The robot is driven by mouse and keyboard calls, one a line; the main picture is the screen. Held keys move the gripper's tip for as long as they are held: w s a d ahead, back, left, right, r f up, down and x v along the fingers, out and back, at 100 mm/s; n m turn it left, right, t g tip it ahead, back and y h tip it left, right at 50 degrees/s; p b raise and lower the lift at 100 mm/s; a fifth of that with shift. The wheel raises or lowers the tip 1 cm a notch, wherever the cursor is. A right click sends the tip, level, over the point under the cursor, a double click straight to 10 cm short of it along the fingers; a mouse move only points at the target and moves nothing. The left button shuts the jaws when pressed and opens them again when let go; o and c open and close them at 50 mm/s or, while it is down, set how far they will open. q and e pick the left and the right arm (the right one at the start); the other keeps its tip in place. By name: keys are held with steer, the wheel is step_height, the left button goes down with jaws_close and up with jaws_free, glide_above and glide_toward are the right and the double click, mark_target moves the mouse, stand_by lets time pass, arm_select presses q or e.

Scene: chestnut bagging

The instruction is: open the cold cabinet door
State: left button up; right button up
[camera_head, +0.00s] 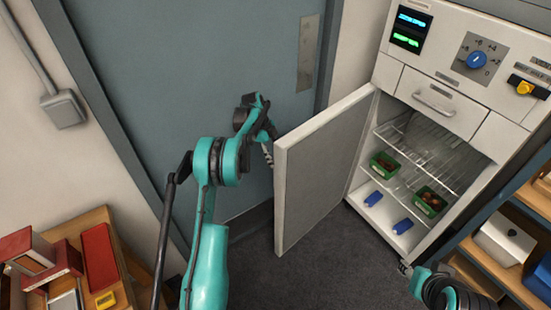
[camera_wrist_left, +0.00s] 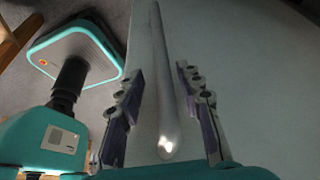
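The cold cabinet (camera_head: 387,208) stands right of centre, and its pale door (camera_head: 318,165) is swung wide open to the left. Its inside shows wire shelves. My left gripper (camera_head: 267,152) is at the outer face of the door, partly hidden behind its edge. In the left wrist view, a metal bar handle (camera_wrist_left: 166,95) on the door face (camera_wrist_left: 255,80) runs between the two fingers of my left gripper (camera_wrist_left: 165,105). The fingers are apart, with a gap to the handle on both sides. Part of my right arm shows at the lower right; its gripper is out of view.
Green trays (camera_head: 383,165) and blue items (camera_head: 374,198) are inside the cabinet. A drawer (camera_head: 440,100) and control panel sit above. A blue-grey room door (camera_head: 190,80) is behind my left arm. Shelves (camera_head: 500,275) stand at right, a wooden unit (camera_head: 75,230) at left. Floor below is clear.

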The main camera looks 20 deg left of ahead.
arm_select(q)
steer(key=shift+w, duration=0.1)
steer(key=v, duration=1.2)
